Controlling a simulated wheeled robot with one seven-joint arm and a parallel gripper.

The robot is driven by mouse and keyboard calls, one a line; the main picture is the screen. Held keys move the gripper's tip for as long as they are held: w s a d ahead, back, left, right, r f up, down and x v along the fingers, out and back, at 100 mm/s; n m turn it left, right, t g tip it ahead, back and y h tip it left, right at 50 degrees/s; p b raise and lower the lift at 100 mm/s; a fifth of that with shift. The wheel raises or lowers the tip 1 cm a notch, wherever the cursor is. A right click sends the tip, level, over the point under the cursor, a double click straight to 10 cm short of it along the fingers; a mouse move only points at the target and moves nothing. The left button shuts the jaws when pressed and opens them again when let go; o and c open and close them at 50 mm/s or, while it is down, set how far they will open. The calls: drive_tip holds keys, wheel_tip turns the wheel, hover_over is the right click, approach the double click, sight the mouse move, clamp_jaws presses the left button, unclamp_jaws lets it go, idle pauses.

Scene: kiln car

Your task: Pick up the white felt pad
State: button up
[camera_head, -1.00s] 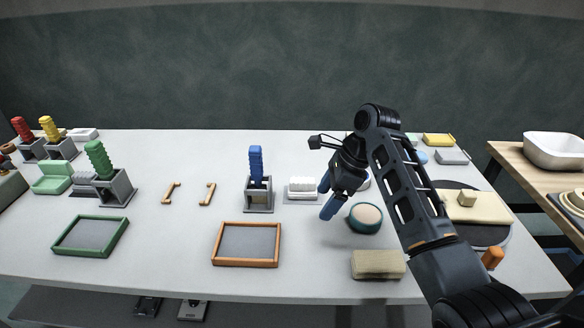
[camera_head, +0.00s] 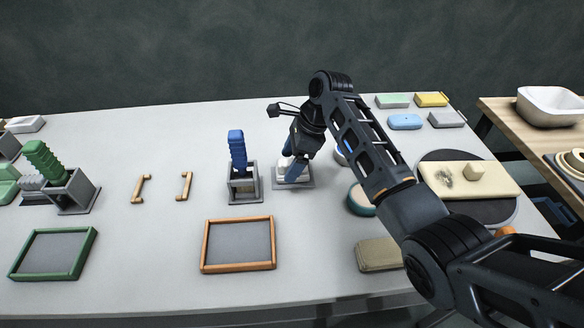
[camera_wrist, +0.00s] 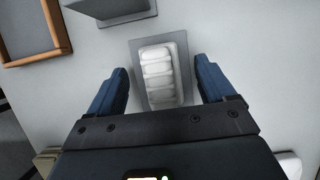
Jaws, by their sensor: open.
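The white felt pad (camera_wrist: 158,66) is a ribbed white block on a grey base plate (camera_wrist: 181,48). In the head view the pad (camera_head: 283,163) is partly hidden by my fingers. My gripper (camera_wrist: 160,75) is open, with its blue fingers to the left and right of the pad, apart from it in the wrist view. In the head view my gripper (camera_head: 290,165) is over the pad, pointing down. I cannot tell how far the fingertips are above the plate.
A blue ribbed piece stands in a grey holder (camera_head: 243,186) just left of the pad. A teal round pot (camera_head: 360,200) is to the right, beneath my arm. An orange-framed tray (camera_head: 238,266) and a beige block (camera_head: 378,255) are nearer the front.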

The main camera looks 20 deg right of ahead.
drive_tip(key=shift+x, duration=1.3)
drive_tip(key=shift+c, duration=0.4)
drive_tip(key=c, duration=1.1)
drive_tip(key=shift+r, duration=0.15)
drive_tip(key=shift+r, duration=0.55)
wheel_tip(320, 180, up, 3)
drive_tip(key=w+d+r+b, duration=0.2)
drive_tip(key=d+r, duration=0.4)
drive_tip(key=d, duration=0.5)
drive_tip(key=shift+d+r, duration=0.25)
drive_tip(key=shift+r, duration=0.1)
